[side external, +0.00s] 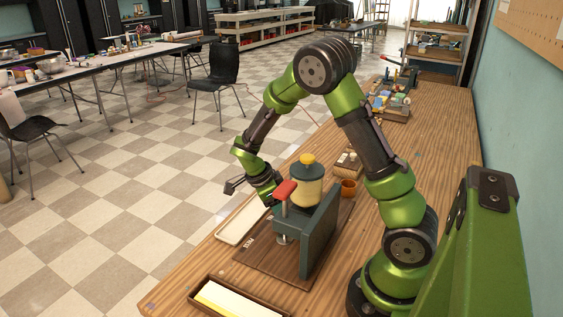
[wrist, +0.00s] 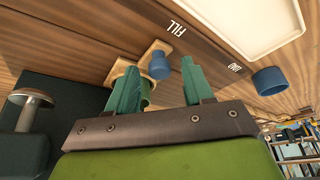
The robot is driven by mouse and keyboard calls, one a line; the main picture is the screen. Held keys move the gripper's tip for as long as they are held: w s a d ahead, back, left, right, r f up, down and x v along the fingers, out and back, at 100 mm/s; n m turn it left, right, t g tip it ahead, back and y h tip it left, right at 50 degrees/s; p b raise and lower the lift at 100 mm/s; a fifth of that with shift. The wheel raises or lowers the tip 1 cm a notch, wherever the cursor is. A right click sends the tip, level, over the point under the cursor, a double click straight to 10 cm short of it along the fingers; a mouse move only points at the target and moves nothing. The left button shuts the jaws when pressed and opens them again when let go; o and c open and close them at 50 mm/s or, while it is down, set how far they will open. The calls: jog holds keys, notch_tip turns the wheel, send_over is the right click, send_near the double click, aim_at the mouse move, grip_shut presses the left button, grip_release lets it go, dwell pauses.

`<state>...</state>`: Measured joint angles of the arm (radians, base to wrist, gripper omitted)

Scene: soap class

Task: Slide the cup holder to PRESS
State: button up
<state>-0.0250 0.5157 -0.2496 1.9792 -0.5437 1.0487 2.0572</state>
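In the wrist view, my gripper (wrist: 159,66) has its two green fingers spread apart. A pale wooden cup holder (wrist: 152,48) with a blue knob (wrist: 160,68) shows between and beyond the fingers; I cannot tell whether they touch it. The left finger partly hides the holder's rounded end. The board carries the labels FILL (wrist: 178,28) and LOAD (wrist: 234,67); PRESS is not readable. A metal round-headed press part (wrist: 30,97) is at the left. In the side view, my gripper (side external: 268,194) is behind the press with its red handle (side external: 286,189); the holder is hidden there.
A yellow-capped container (side external: 307,184) and a dark upright panel (side external: 320,232) stand on the brown board (side external: 262,266). A blue cup-like object (wrist: 268,80) is right of the fingers. A pale tray (side external: 240,222), an orange-brown cup (side external: 348,188) and a front tray (side external: 236,300) are nearby.

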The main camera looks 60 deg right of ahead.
grip_shut()
jog(key=a, duration=1.1)
jog(key=shift+a, duration=0.35)
jog(key=shift+c, duration=0.7)
grip_release()
jog(key=shift+o, duration=1)
jog(key=shift+d, duration=0.1)
jog(key=v, duration=1.7)
